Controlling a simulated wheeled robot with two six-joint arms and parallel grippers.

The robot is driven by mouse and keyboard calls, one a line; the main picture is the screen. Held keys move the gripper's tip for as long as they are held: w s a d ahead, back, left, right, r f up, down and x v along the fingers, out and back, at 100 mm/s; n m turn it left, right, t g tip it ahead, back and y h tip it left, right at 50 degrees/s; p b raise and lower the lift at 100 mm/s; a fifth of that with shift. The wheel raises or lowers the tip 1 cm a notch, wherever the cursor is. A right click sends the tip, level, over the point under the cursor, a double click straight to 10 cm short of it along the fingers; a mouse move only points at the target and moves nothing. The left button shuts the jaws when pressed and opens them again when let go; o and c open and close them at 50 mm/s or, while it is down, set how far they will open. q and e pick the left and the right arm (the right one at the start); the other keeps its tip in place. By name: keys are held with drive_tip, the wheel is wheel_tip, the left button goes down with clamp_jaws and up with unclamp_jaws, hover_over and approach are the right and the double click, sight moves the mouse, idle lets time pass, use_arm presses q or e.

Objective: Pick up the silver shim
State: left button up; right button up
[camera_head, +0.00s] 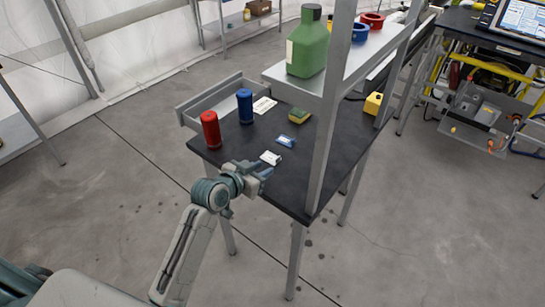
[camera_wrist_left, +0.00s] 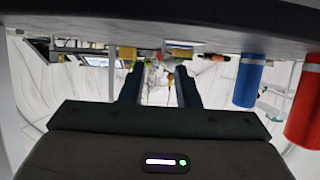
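No piece is plainly recognisable as the silver shim. A small whitish piece (camera_head: 270,158) lies near the front edge of the dark table top (camera_head: 330,165) and may be it, but it is too small to tell. My left gripper (camera_head: 262,171) is at that front edge, just in front of this piece. The left wrist view is upside down and shows the gripper's two fingers (camera_wrist_left: 158,88) apart with nothing held between them. Whether the fingers touch the whitish piece cannot be seen. My right gripper is not in view.
A red can (camera_head: 211,130) and a blue can (camera_head: 245,106) stand left on the table. A small blue-white packet (camera_head: 286,141), a yellow-green sponge (camera_head: 299,116) and a white card (camera_head: 264,105) lie behind. A grey post (camera_head: 332,110) rises at right. A green jug (camera_head: 307,45) stands on the shelf.

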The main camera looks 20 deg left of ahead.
sight(274, 165)
use_arm(q)
drive_tip(key=shift+x, duration=1.05)
drive_tip(key=shift+w, duration=0.25)
drive_tip(key=shift+w+d+p, duration=0.1)
drive_tip(key=shift+w+p, duration=0.3)
drive_tip(key=shift+p, duration=0.1)
drive_tip(key=p+x, duration=0.1)
drive_tip(key=x, duration=0.2)
drive_tip(key=shift+w, duration=0.15)
drive_tip(key=shift+w+d+f, duration=0.1)
drive_tip(key=shift+w+f, duration=0.2)
drive_tip(key=shift+w, duration=0.1)
drive_tip(key=shift+s, duration=0.1)
clamp_jaws()
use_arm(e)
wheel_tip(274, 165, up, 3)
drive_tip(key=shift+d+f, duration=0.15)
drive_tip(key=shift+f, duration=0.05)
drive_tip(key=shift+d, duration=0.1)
